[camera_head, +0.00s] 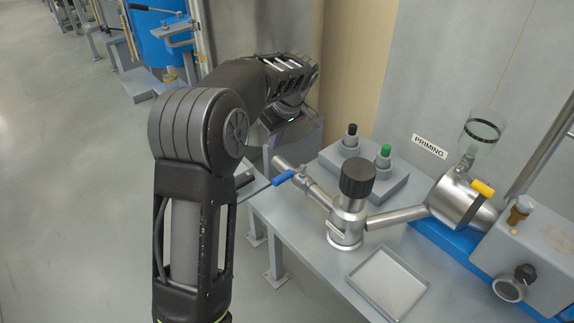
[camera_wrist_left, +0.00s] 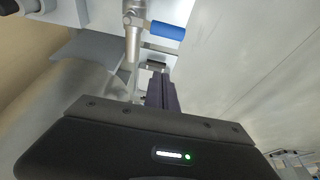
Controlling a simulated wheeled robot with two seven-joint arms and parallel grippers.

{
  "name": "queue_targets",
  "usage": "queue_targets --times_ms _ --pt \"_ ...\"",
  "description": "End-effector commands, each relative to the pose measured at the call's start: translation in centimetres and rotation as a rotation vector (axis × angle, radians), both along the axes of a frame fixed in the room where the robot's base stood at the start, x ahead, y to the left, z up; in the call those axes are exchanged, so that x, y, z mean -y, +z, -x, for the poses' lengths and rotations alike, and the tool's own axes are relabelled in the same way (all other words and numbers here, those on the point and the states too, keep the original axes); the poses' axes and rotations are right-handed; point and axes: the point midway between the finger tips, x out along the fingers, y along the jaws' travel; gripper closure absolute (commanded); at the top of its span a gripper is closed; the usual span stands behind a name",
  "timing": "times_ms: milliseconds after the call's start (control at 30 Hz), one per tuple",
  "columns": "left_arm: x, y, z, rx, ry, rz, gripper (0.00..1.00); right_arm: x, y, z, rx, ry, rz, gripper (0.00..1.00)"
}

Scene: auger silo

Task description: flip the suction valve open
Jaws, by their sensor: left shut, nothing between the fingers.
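The suction valve is likely the small valve with a blue lever handle (camera_head: 283,178) on the steel suction pipe (camera_head: 318,193), left of the black-capped strainer. The lever sticks out to the left, across the pipe. In the left wrist view the blue handle (camera_wrist_left: 166,30) points right from the silver valve body. My left gripper (camera_wrist_left: 162,93) is shut and empty, its dark fingers below and apart from the handle in that view. In the head view its wrist is behind the valve, and the fingertips are hidden. My right gripper is not in view.
The steel bench carries a black-capped strainer (camera_head: 355,200), a button box (camera_head: 363,176) with black and green buttons, an empty square tray (camera_head: 388,284) and a pump (camera_head: 458,198) with a yellow handle (camera_head: 482,188). A grey wall stands behind. Open floor is at left.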

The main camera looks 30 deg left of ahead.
Motion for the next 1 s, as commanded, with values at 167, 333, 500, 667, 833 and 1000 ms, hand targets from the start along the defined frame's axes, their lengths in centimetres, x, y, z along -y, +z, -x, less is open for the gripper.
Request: queue_targets --times_ms 167,333,500,667,833,1000 --pt "0.0 -0.1 0.0 0.000 -0.002 0.001 1.00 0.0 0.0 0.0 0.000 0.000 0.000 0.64" --pt "-0.2 -1.0 -0.1 -0.002 -0.003 0.002 1.00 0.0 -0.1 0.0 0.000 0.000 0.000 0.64" --pt "-0.9 -3.1 -0.2 -0.005 -0.003 0.002 1.00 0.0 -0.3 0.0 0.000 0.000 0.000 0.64" --pt "-1.8 -6.1 -0.5 -0.005 -0.003 0.003 1.00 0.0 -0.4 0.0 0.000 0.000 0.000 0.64" --pt "-2.9 -9.4 -0.9 -0.005 -0.003 0.003 1.00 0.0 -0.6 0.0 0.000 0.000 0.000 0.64" --pt "-0.7 -9.5 -0.4 0.000 -0.009 0.003 1.00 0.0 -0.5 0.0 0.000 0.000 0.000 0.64"
